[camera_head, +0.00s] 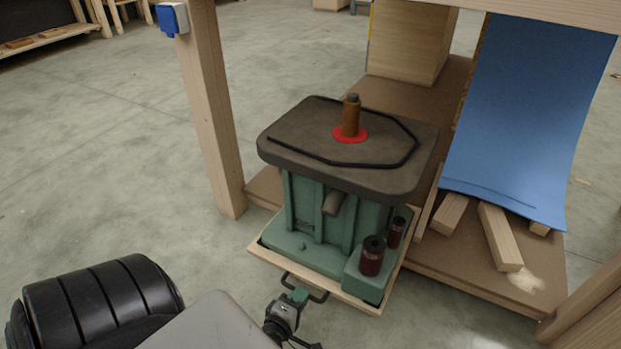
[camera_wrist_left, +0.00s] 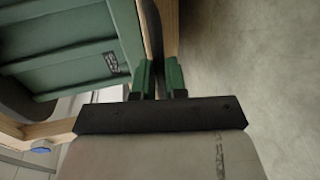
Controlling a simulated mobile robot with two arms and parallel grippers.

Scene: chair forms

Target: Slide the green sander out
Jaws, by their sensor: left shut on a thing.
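The green sander (camera_head: 335,215) has a dark grey table top, a brown spindle with a red ring at its base, and two dark red cylinders at its front right corner. It stands upright on a wooden tray (camera_head: 268,257) whose front juts out past the lower shelf. A black handle (camera_head: 318,295) is on the tray's front edge. My left gripper (camera_head: 299,296) is at this handle, shut on it.
The brown lower shelf (camera_head: 450,262) runs behind and right of the tray, with wooden offcuts (camera_head: 500,236) below a blue curved sheet (camera_head: 530,110). A wooden bench leg (camera_head: 212,110) stands close left of the sander. The concrete floor at left is clear.

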